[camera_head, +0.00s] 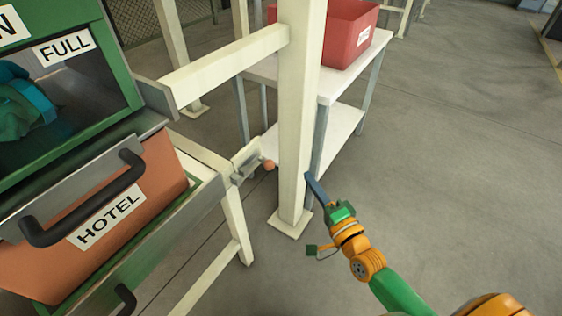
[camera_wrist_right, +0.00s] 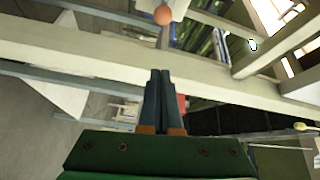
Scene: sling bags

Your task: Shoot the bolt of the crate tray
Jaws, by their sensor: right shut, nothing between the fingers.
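The orange crate (camera_head: 105,225) labelled HOTEL sits in its tray at the left of the head view, behind a grey front rail with a black handle (camera_head: 85,200). A metal bolt (camera_head: 243,160) with a round orange knob (camera_head: 269,164) is mounted on the cream frame at the tray's right side. The knob also shows at the top of the right wrist view (camera_wrist_right: 163,15). My right gripper (camera_head: 309,177) is shut and empty. It is to the right of the knob, beside the cream post, apart from the knob. My left gripper is out of view.
A cream upright post (camera_head: 296,120) stands between the knob and my right gripper. Behind it is a white-topped table (camera_head: 340,75) with a red bin (camera_head: 340,35). A green cabinet tray labelled FULL (camera_head: 65,48) is above the crate. The floor at right is clear.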

